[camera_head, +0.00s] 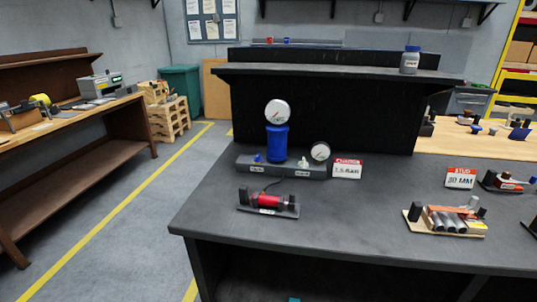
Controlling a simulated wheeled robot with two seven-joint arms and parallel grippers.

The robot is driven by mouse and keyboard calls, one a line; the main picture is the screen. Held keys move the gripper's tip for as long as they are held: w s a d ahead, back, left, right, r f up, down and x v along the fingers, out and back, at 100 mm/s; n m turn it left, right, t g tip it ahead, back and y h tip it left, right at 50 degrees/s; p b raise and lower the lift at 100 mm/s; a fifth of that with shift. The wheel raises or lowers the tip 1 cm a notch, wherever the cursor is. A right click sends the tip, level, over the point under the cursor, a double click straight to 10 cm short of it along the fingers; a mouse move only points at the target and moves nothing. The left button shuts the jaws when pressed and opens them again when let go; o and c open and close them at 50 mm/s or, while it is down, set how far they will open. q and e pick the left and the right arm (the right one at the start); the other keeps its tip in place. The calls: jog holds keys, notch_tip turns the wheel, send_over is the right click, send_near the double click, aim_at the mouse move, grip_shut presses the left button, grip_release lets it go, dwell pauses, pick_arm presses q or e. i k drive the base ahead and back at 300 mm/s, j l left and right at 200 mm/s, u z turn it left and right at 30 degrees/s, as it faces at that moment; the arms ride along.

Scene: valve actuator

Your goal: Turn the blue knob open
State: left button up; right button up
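A small blue knob (257,157) sits at the left end of a grey base block (245,167) on the dark workbench. It is too small here to tell which way it is turned. A larger blue cylinder (277,145) with a round white gauge (277,113) on top stands just to the right of it on the same block. A second, smaller gauge (320,151) and a small pale knob (303,162) are at the block's right end. Neither of my grippers is in view.
A red actuator (267,201) on a dark mount lies in front of the block. A red-and-white sign (347,168) stands to the right. Farther right are a tray of metal cylinders (455,222) and another sign (461,177). The bench (370,215) between them is clear.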

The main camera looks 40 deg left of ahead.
aim_at(257, 159)
jog(key=u, duration=1.4)
jog(key=i+j+z, duration=0.35)
jog(key=j+z, duration=0.15)
jog(key=i+j+z, duration=0.25)
jog(key=j+z, duration=0.2)
jog(key=j, duration=0.3)
jog(key=i+j+z, duration=0.1)
jog(key=j+z, duration=0.4)
jog(key=j, duration=0.2)
jog(key=j+z, duration=0.5)
jog(key=j, duration=0.3)
jog(key=k+j+z, duration=0.15)
jog(key=j+z, duration=0.3)
jog(key=j, duration=0.3)
